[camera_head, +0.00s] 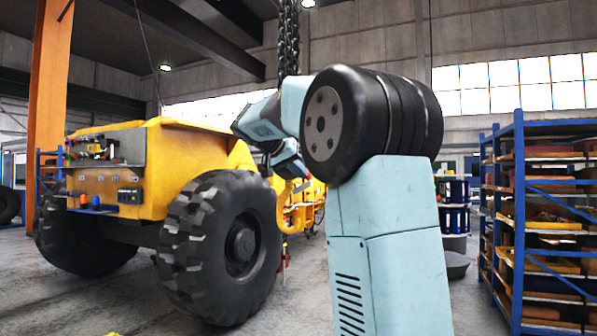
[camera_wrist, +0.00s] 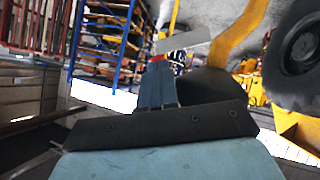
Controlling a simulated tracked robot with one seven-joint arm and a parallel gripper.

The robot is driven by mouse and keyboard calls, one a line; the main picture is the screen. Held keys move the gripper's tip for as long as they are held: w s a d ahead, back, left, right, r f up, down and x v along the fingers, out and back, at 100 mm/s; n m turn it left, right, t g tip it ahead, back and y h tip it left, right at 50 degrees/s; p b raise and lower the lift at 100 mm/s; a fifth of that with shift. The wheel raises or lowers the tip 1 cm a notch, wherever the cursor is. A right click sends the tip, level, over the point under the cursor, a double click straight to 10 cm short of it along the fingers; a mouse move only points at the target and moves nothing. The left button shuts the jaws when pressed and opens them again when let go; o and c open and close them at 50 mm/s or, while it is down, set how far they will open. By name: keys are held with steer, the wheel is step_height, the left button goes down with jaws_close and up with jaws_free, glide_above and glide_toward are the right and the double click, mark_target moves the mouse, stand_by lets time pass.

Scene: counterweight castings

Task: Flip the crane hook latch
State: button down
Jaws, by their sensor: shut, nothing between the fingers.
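A yellow crane hook (camera_head: 292,222) hangs below my arm in the head view, its upper part hidden behind the arm. In the wrist view a yellow curved band, which looks like the hook (camera_wrist: 240,35), runs down from the top, right of my fingers. A flat grey strip (camera_wrist: 196,42), possibly the latch, lies beside that band, just beyond my fingertips. My gripper (camera_wrist: 158,68) is shut and empty, with its fingers side by side. I cannot tell whether the fingertips touch the strip.
A heavy chain (camera_head: 289,40) hangs behind my arm. A yellow vehicle (camera_head: 190,150) with large black tyres (camera_head: 225,245) stands at left. A blue rack (camera_head: 520,220) with loaded shelves stands at right. Open concrete floor (camera_head: 120,305) lies in front of the vehicle.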

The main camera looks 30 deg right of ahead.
steer(key=shift+s+d+f+m, duration=0.15)
steer(key=shift+s+d+m, duration=0.15)
steer(key=shift+d, duration=0.1)
steer(key=shift+f+t+y, duration=0.1)
steer(key=shift+t+y, duration=0.2)
step_height(320, 180, down, 10)
steer(key=s+d+m+t+y, duration=0.1)
steer(key=s+m+t+y, duration=0.1)
steer(key=m+t, duration=0.4)
steer(key=shift+s+d+t+y, duration=0.2)
steer(key=shift+d+t+y, duration=0.1)
steer(key=shift+y, duration=0.5)
steer(key=shift+r, duration=0.2)
steer(key=shift+r, duration=0.75)
